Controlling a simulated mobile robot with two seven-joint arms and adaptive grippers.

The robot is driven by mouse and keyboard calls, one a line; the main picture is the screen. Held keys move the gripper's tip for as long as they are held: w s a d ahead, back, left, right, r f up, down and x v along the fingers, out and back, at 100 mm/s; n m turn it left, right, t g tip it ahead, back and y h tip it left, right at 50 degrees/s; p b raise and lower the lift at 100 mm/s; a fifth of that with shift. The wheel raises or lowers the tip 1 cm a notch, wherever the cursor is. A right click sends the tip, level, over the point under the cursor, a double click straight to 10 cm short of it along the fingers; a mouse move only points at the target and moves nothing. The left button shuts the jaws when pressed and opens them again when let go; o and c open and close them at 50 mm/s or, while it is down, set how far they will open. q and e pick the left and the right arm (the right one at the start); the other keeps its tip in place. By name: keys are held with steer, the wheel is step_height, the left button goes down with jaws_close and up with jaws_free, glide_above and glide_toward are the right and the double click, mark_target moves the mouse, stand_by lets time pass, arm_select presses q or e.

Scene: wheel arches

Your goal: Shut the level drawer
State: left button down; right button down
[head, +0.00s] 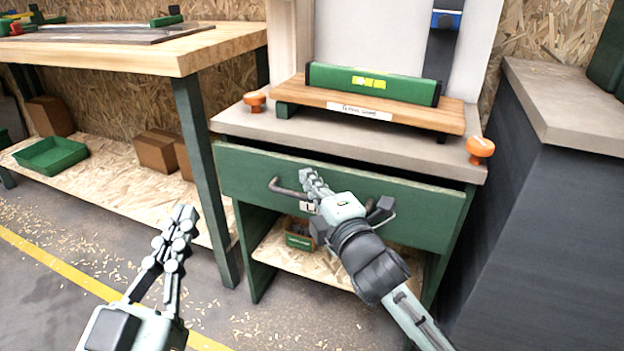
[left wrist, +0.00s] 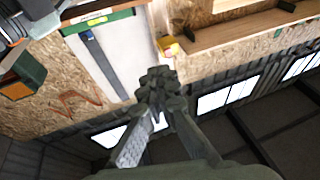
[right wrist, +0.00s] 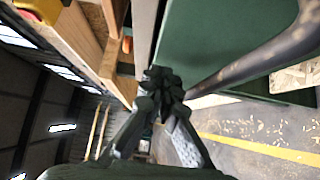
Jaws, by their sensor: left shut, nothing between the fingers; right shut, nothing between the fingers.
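The green drawer (head: 420,207) sits under the grey bench top and stands slightly open, with a dark gap above its front. The right wrist view shows the handle (right wrist: 255,58) beside the gripper (right wrist: 160,85) and the green front (right wrist: 212,40). My left gripper (head: 182,225) is shut and empty, left of the cabinet.
A green spirit level (head: 375,82) lies on a labelled wooden shelf (head: 300,93) on the bench top. Orange knobs (head: 255,101) flank it. A wooden workbench (head: 205,50) stands left, a dark cabinet (head: 520,200) right. A small box (head: 298,240) sits below the drawer.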

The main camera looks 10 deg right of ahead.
mark_target(324, 165)
arm_select(q)
steer(key=shift+s+r, duration=0.1)
steer(key=shift+r, duration=0.15)
arm_select(e)
steer(key=shift+w+d, duration=0.25)
steer(key=shift+w, duration=0.15)
